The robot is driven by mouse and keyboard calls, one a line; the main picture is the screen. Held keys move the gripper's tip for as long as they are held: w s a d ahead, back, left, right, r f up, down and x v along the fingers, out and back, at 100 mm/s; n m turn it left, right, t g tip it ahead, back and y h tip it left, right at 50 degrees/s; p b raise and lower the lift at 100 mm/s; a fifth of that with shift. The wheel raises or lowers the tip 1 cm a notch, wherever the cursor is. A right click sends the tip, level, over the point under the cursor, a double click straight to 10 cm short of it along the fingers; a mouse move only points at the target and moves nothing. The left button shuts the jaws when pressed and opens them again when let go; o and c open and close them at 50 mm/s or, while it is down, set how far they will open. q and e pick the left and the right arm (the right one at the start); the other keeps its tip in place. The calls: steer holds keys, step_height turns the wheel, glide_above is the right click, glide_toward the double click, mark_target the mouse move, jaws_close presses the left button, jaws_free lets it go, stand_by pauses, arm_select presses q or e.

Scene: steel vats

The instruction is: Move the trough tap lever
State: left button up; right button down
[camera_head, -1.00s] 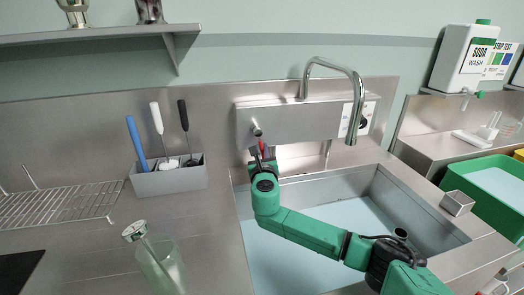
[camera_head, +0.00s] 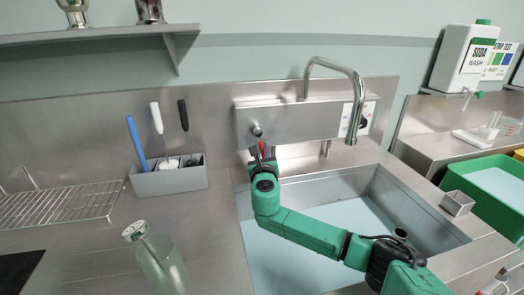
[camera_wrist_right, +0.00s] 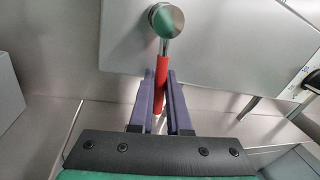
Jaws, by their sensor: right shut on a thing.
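The trough tap lever has a round steel hub (camera_head: 257,130) on the front of the steel tap box (camera_head: 290,124). Its red grip (camera_wrist_right: 162,82) hangs down from the hub in the right wrist view. My right gripper (camera_wrist_right: 160,92) is shut on the red grip, with a purple finger on each side of it. In the head view my right gripper (camera_head: 261,153) is at the lever, just below the hub; the arm partly hides it. The tap's curved spout (camera_head: 335,66) rises from the box and bends down over the trough (camera_head: 330,188). My left gripper is out of view.
A grey utensil holder (camera_head: 170,180) and a wire rack (camera_head: 60,204) stand left of the trough. A glass vessel with a dial thermometer (camera_head: 135,231) is at the front left. A small steel box (camera_head: 457,203) sits on the right rim, near a green tub (camera_head: 458,178).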

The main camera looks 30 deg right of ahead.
steer(key=shift+f, duration=0.1)
steer(key=a+m+p, duration=0.2)
steer(key=m, duration=0.1)
steer(key=m+p, duration=0.1)
steer(key=shift+w+a+m+g+y, duration=0.3)
steer(key=shift+w+a+m+g, duration=0.05)
steer(key=shift+a+m+g, duration=0.05)
steer(key=c, duration=0.9)
jaws_free()
steer(key=shift+o, duration=0.2)
steer(key=shift+s, duration=0.1)
steer(key=v, duration=1.4)
steer(key=shift+s+b, duration=0.2)
steer(key=shift+b, duration=0.15)
